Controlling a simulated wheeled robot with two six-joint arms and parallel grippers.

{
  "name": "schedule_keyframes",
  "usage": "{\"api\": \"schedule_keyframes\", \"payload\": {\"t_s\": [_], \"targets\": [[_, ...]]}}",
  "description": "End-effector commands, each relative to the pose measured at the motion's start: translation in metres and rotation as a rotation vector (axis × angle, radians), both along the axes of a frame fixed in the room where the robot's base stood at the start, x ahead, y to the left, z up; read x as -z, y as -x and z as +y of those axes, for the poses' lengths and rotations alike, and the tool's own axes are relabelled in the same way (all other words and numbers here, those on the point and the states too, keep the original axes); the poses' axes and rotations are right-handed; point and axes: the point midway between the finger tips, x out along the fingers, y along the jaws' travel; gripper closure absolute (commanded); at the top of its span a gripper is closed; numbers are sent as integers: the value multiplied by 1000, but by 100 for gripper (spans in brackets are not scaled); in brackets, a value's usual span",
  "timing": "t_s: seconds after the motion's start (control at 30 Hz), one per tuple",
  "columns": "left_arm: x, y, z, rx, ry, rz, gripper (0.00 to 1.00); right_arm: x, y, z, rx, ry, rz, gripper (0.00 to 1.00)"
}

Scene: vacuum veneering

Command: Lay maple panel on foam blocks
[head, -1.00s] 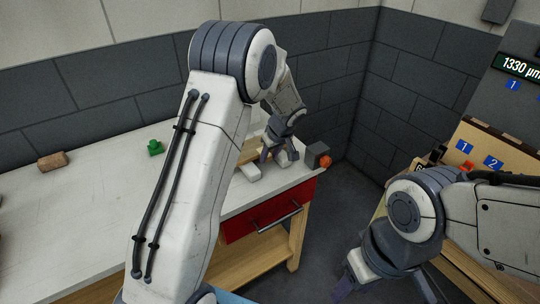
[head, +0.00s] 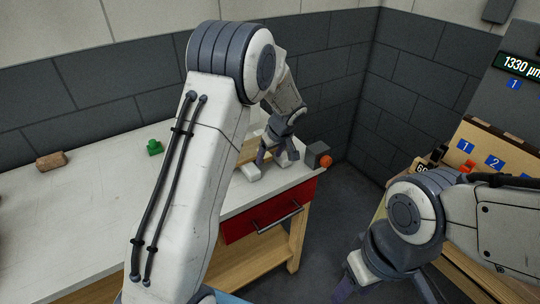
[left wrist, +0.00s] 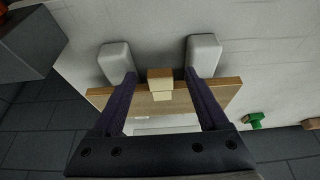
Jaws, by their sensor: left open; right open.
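The tan maple panel (left wrist: 130,101) shows in the left wrist view, with a small wooden tab (left wrist: 160,79) at its edge. Two pale foam blocks (left wrist: 117,62) (left wrist: 203,54) stick out past that edge, and the panel appears to lie across them. My left gripper (left wrist: 162,82) is open, its fingers on either side of the tab, with gaps showing. In the head view, my left gripper (head: 277,158) is over the table's right end, beside one foam block (head: 251,172); my arm hides much of the panel. My right gripper (head: 384,290) is open and empty at the lower right.
The white table (head: 80,215) has a red drawer (head: 268,212). A green piece (head: 154,147) and a brown block (head: 51,160) lie towards its back. A dark box with an orange knob (head: 318,155) sits at its right corner. Numbered racks (head: 490,150) stand at the right.

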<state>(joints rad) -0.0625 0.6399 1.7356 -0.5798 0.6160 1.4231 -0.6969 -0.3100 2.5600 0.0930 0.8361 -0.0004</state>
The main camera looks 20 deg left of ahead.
Motion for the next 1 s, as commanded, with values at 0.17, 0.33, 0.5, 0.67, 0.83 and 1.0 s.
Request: {"api": "schedule_keyframes", "payload": {"t_s": [0.17, 0.33, 0.5, 0.67, 0.83, 1.0], "targets": [[-21, 4, -7, 3, 0, -5, 23, 4, 0, 0, 0, 0, 0, 50], [-54, 12, -18, 3, 1, -8, 23, 7, 0, 0, 0, 0, 0, 50], [-80, 20, -27, 2, 0, -5, 23, 10, 0, 0, 0, 0, 0, 50], [-93, 23, -31, 2, 1, -2, 23, 10, 0, 0, 0, 0, 0, 50], [-96, 24, -32, 1, 0, 0, 23, 10, 0, 0, 0, 0, 0, 50], [-97, 28, -35, 19, 2, 4, 23, 10, 0, 0, 0, 0, 0, 50]]}}
